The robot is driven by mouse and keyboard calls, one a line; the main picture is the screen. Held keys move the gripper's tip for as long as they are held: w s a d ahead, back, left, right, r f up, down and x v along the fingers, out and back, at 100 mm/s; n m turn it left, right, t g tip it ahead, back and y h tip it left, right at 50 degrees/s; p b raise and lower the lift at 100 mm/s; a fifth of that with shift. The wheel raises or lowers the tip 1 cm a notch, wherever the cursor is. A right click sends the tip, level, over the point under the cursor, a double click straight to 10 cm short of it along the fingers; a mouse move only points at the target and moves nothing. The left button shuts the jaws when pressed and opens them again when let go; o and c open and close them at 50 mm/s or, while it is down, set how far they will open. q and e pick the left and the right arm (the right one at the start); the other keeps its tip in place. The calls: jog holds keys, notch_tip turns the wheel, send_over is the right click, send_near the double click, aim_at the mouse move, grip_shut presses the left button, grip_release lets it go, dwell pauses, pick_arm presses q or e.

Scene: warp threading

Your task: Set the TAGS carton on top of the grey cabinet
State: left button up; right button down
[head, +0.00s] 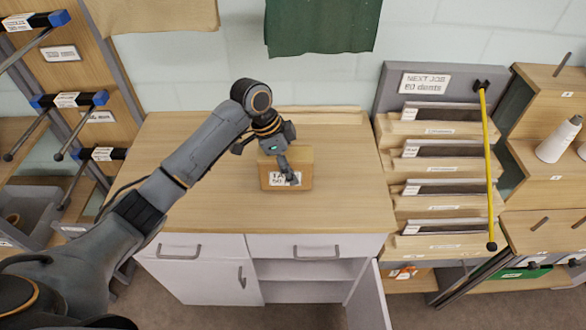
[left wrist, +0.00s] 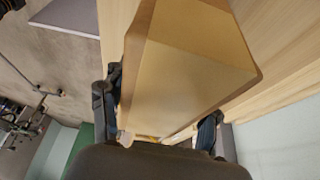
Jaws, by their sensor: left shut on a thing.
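The TAGS carton (head: 304,170) is a small brown box with a white label, partly hidden by my gripper. My left gripper (head: 287,170) is shut on it, over the middle of the grey cabinet's (head: 205,275) wooden top. In the left wrist view the carton (left wrist: 185,75) sits between the two dark fingers and fills the middle of the picture. I cannot tell whether its underside touches the cabinet top. The cabinet top around it is bare. My right gripper is not in view.
A tiered card rack (head: 440,190) with a yellow rod (head: 487,150) stands right of the cabinet. A cabinet door (head: 367,300) hangs open at the front. A dark green cloth (head: 322,25) hangs on the wall behind.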

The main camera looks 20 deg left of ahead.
pick_arm(q)
jog(key=shift+w+f, duration=0.95)
jog(key=shift+f, duration=0.1)
notch_tip(320, 180, down, 2)
jog(key=shift+w+f+p, duration=0.1)
jog(key=shift+f+p, duration=0.1)
jog(key=shift+p, duration=0.75)
jog(key=shift+f, duration=0.45)
jog(key=shift+f, duration=0.1)
jog(key=o, duration=1.4)
jog(key=shift+f, duration=0.1)
